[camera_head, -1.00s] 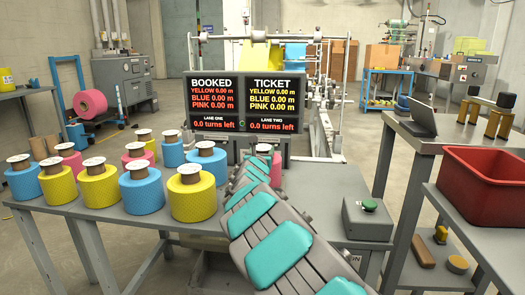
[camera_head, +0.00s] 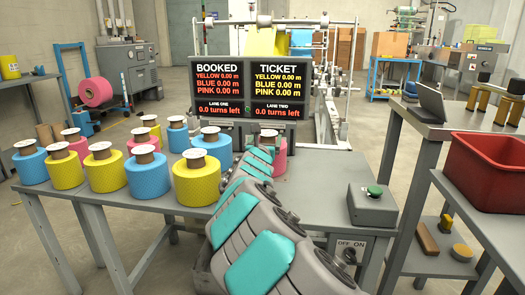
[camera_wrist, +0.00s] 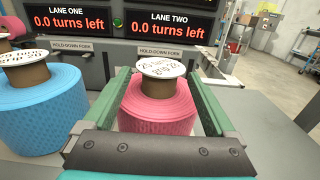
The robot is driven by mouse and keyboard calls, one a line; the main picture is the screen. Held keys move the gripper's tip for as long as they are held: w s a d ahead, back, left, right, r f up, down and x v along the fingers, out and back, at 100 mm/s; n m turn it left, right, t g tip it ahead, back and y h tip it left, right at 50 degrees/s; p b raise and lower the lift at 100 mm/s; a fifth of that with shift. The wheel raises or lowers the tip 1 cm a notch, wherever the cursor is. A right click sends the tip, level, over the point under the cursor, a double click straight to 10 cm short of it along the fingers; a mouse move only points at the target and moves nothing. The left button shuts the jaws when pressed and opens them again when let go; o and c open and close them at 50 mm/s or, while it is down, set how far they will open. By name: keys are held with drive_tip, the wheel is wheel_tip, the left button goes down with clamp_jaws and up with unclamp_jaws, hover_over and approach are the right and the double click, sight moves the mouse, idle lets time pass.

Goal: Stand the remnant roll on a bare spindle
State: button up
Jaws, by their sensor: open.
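A pink roll (camera_wrist: 158,108) with a brown core and a white handwritten disc on top stands upright between the fingers of my gripper (camera_wrist: 160,88) in the wrist view. The green fingers are spread, one on each side; I cannot tell whether either touches the roll. In the head view, this pink roll (camera_head: 281,160) shows partly behind my gripper (camera_head: 264,152), at the table's far side below the display. A blue roll (camera_wrist: 38,105) stands to its left. The spindles are hidden, so I cannot tell whether any is bare.
Several yellow, blue and pink rolls crowd the left of the table (camera_head: 310,205). The display (camera_head: 248,92) stands behind, reading 0.0 turns left for both lanes. A green-button box (camera_head: 372,204) is at right, and a red bin (camera_head: 492,172) stands on the neighbouring bench.

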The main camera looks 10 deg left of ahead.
drive_tip(key=s+b, duration=0.1)
drive_tip(key=s, duration=0.6)
drive_tip(key=shift+s+b, duration=0.3)
drive_tip(key=shift+s, duration=0.1)
drive_tip(key=shift+a, duration=0.1)
drive_tip(key=shift+c, duration=0.2)
idle(1.6)
